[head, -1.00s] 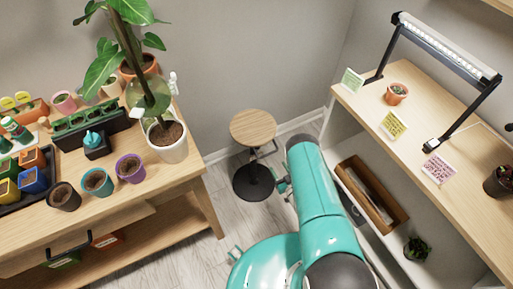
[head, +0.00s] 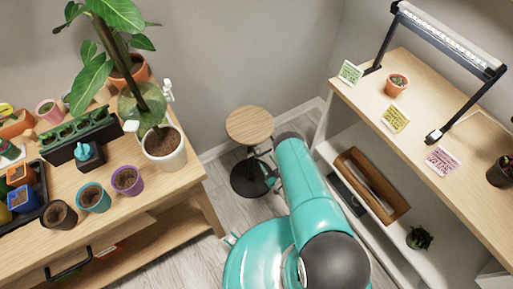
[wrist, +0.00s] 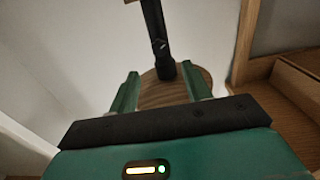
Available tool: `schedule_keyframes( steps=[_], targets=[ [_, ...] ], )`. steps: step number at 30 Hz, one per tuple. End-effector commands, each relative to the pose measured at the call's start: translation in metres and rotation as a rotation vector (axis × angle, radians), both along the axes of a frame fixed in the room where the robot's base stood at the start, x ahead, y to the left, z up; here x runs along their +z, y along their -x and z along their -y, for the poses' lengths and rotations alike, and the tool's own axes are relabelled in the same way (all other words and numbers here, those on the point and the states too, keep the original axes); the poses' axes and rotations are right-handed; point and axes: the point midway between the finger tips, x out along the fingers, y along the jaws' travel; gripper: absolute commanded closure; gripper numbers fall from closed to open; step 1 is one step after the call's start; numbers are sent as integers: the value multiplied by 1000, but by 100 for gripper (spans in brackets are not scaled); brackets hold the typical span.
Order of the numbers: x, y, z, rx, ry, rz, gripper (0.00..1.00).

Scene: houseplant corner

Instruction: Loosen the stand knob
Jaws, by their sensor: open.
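The stand has a round wooden top (head: 250,125), a dark post and a round black base (head: 246,180), and stands on the floor between the table and the shelf. In the wrist view its wooden disc (wrist: 176,92) lies behind my fingers and its black post (wrist: 154,22) runs up the picture. A small dark fitting on the post (wrist: 160,45) may be the knob; I cannot tell for sure. My gripper (wrist: 160,72) is open, with its two green fingers apart and nothing between them that I can see held. In the head view my arm hides most of it, beside the post.
A wooden table (head: 190,200) with several pots and a tall plant in a white pot (head: 165,158) stands at left. A shelf unit (head: 375,125) with a grow lamp (head: 450,40) and a wooden box (head: 372,185) stands at right. The floor between them is narrow.

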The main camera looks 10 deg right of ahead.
Motion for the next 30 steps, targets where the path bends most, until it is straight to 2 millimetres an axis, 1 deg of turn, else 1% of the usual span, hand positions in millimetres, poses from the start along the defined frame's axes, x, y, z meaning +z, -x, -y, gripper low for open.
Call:
schedule_keyframes(
  steps=[1,6,12,15,18,25,26,27,29,30],
  targets=[
    [1,-11,-4,1,1,4,51],
    [1,-44,-15,1,-1,4,51],
    [1,-76,-25,-1,0,3,51],
    [1,-86,-28,-1,-1,2,51],
    [1,-91,-30,-1,0,1,51],
    [1,-92,-30,-1,0,1,51],
    [1,-92,-30,-1,0,1,53],
    [1,-92,-30,-1,0,1,61],
    [1,-92,-29,-1,0,1,73],
    [1,-92,-29,-1,0,1,81]
  ],
)
